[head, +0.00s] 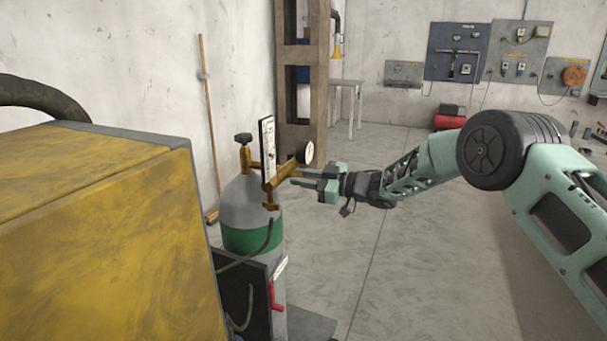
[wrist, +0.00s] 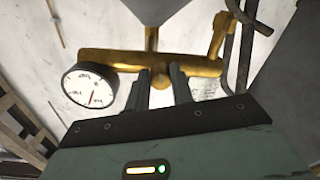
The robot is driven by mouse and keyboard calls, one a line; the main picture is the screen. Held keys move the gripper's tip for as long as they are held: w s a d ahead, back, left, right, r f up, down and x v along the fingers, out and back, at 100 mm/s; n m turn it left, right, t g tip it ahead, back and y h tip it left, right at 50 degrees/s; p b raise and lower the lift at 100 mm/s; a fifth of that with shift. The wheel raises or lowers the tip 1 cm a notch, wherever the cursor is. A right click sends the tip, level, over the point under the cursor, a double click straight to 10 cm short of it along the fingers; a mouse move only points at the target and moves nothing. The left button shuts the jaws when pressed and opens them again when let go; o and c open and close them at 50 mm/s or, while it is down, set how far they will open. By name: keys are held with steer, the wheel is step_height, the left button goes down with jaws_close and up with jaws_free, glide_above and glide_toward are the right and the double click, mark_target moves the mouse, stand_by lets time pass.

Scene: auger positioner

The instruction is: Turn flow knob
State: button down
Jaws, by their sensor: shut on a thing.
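The brass regulator (head: 283,174) sits on top of a grey and green gas cylinder (head: 250,203) in the head view. My gripper (head: 293,176) reaches it from the right. In the wrist view the brass body (wrist: 120,59) runs across the top. A small round brass flow knob (wrist: 160,80) shows between the two fingertips of my gripper (wrist: 161,76), which is shut on it. The fingers hide its sides, and I cannot make out its turn position. A round white gauge (head: 305,152) with a red needle also shows in the wrist view (wrist: 90,90), left of the fingers.
A large yellow box (head: 100,230) stands close at the left. A flat upright panel (head: 268,150) rises beside the regulator. The floor (head: 400,260) to the right is clear.

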steer(key=shift+f+m, duration=0.15)
steer(key=shift+m, duration=0.45)
steer(key=c, duration=1.2)
jaws_free()
steer(key=shift+d, duration=0.1)
steer(key=b+v, duration=0.2)
steer(key=v, duration=1.5)
steer(key=shift+d, duration=0.15)
steer(key=shift+r, duration=0.2)
